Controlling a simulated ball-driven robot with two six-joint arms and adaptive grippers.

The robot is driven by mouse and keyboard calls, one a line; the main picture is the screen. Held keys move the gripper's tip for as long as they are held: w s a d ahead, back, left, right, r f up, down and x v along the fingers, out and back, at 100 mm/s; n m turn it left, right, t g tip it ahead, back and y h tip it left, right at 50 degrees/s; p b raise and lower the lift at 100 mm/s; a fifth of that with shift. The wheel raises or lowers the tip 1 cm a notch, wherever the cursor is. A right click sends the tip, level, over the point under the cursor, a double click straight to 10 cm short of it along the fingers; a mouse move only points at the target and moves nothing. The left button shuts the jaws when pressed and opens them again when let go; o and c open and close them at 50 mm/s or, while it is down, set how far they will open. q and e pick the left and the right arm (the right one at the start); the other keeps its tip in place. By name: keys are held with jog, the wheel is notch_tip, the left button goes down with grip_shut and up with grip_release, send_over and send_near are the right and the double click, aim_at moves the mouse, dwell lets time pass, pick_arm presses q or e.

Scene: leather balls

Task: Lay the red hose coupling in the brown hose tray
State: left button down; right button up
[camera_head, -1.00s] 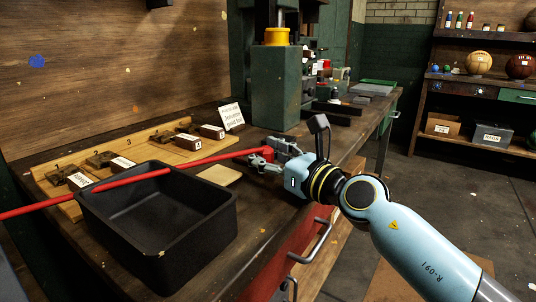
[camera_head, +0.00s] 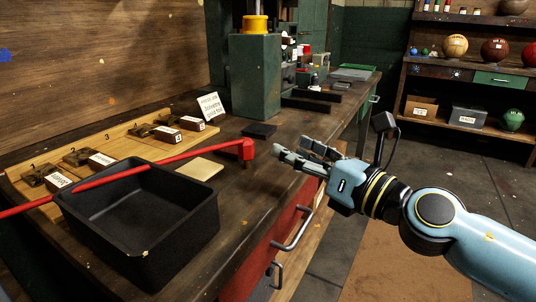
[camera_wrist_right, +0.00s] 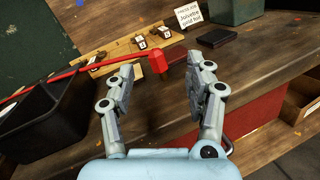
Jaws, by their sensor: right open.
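The red coupling (camera_head: 248,149) is at the right end of a red hose (camera_head: 190,155), near the workbench's front edge. A short brown tip points down from it; whether it touches the bench is unclear. The hose crosses the black open bin (camera_head: 195,240) and leaves the view at the left. No brown hose tray is clearly seen. My right gripper (camera_head: 296,160) is open and empty, to the right of the coupling and apart from it. In the right wrist view the coupling (camera_wrist_right: 157,62) shows beyond the gap between the open fingers (camera_wrist_right: 165,85). My left gripper is not in view.
A tan square pad (camera_head: 200,169) lies behind the bin, with a dark flat block (camera_head: 259,131) farther back. A wooden board (camera_head: 130,150) with labelled blocks lines the wall. A green machine (camera_head: 256,80) stands at the back. A drawer handle (camera_head: 292,232) juts from the bench front.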

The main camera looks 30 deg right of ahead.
aim_at(251, 144)
jog(key=w+d+r+m+h+p, duration=0.2)
jog(key=d+r+m+h+p, duration=0.25)
jog(key=m, duration=1.45)
jog(key=a+m+g+y+p, duration=0.1)
jog(key=m, duration=0.3)
jog(key=a+f+m+g+y+p, duration=0.1)
jog(key=a+m+g, duration=0.1)
jog(key=m, duration=0.2)
jog(key=a+f+m+g+y+p, duration=0.1)
jog(key=a+m+g, duration=0.1)
jog(key=m, duration=0.3)
jog(key=shift+a+f, duration=0.1)
jog(key=shift+f, duration=0.1)
jog(key=shift+w+a+f+m+y, duration=0.1)
jog(key=shift+w+a+m+y, duration=0.05)
jog(key=shift+a+m+y, duration=0.15)
jog(key=x, duration=0.5)
jog(key=shift+b, duration=0.4)
jog(key=x, duration=0.5)
jog(key=shift+a+f, duration=0.25)
jog(key=shift+a, duration=0.15)
grip_shut()
